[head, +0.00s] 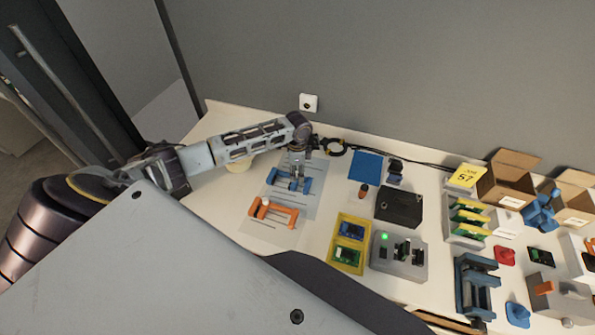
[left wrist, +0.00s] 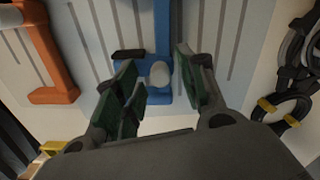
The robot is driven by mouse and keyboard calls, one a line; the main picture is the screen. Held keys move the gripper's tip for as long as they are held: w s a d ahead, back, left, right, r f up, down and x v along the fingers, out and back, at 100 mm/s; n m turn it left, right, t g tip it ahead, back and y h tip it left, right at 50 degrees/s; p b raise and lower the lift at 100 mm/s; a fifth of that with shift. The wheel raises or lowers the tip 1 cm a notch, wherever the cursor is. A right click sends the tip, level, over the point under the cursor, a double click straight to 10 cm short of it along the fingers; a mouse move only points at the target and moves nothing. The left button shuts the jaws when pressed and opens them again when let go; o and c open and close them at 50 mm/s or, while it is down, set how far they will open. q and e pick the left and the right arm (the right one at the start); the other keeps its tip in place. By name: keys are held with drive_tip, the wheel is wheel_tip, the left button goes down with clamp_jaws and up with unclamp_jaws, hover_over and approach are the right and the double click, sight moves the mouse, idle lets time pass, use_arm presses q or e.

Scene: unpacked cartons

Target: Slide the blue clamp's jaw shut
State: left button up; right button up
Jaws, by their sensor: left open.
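The blue clamp (head: 287,181) lies on a pale striped sheet on the bench in the head view. In the left wrist view, its blue bar (left wrist: 162,25) runs down from the top edge between my fingers, with a round grey knob at its lower end. How wide its jaw stands open is hard to tell, as my gripper hides part of it. My left gripper (head: 300,153) is over the clamp's upper end; it also shows in the left wrist view (left wrist: 162,88), open, its green-padded fingers on either side of the knob. Contact cannot be told. My right gripper is not in view.
An orange clamp (head: 273,211) lies just in front on the same sheet. A black cable coil (head: 337,147) is close on the right. A blue mat (head: 367,166), a black box (head: 399,206) and a yellow tray (head: 338,257) stand farther right. The wall is behind.

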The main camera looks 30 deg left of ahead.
use_arm(q)
clamp_jaws()
drive_tip(key=shift+s+a+r+p, duration=0.1)
drive_tip(key=shift+s+a+p, duration=0.15)
drive_tip(key=shift+a+p, duration=0.55)
drive_tip(key=shift+s+a+r+p, duration=0.15)
drive_tip(key=shift+a+p, duration=0.25)
drive_tip(key=shift+a, duration=0.65)
drive_tip(key=shift+s+a+f+p, duration=0.1)
drive_tip(key=shift+s+a+p, duration=0.15)
drive_tip(key=shift+a, duration=0.35)
drive_tip(key=shift+s+a+p, duration=0.1)
drive_tip(key=shift+a+p, duration=0.2)
drive_tip(key=shift+a, duration=0.25)
drive_tip(key=shift+a+f, duration=0.1)
drive_tip(key=shift+a, duration=0.25)
